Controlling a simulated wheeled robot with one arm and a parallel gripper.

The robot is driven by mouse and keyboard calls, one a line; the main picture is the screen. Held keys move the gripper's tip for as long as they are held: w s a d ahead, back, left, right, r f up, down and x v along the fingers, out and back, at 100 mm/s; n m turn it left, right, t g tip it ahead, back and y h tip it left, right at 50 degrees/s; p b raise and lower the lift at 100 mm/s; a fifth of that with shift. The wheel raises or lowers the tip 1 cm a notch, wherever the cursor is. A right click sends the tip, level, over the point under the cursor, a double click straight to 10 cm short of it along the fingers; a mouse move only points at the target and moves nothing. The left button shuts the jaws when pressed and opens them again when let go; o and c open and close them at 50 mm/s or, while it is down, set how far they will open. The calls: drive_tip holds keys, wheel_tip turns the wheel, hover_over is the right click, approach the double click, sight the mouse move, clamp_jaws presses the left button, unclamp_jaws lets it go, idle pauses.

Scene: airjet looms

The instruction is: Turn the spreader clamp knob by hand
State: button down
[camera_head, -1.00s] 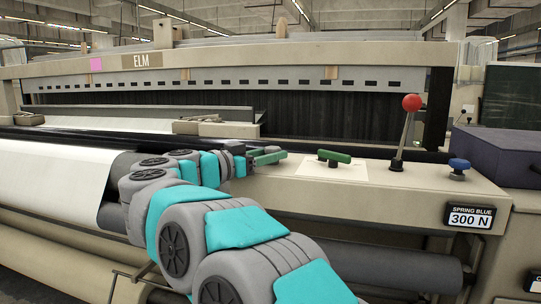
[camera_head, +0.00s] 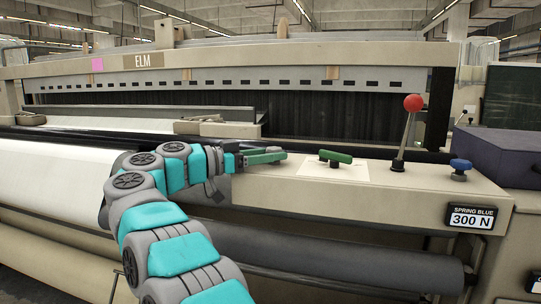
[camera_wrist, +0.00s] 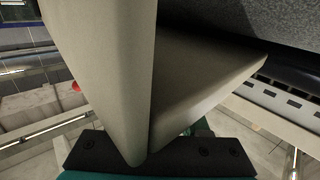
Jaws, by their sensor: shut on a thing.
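A green bar-shaped knob (camera_head: 268,157) shows at the tip of my gripper (camera_head: 256,154), at the left end of the beige machine top. I take it for the spreader clamp knob. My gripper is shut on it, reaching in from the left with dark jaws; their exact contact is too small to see. In the wrist view a small bit of green (camera_wrist: 203,129) shows beside the dark gripper base, and large beige surfaces hide most of the rest.
A second green knob (camera_head: 335,158) stands on a white plate to the right. Further right are a red-ball lever (camera_head: 413,104), a blue knob (camera_head: 460,166) and a "300 N" display (camera_head: 472,216). A dark roller (camera_head: 350,258) runs below the beige top (camera_head: 390,184).

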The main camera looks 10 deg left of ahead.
idle(0.4)
drive_tip(key=shift+c, duration=2)
unclamp_jaws()
drive_tip(key=shift+a, duration=0.1)
drive_tip(key=shift+v, duration=3.85)
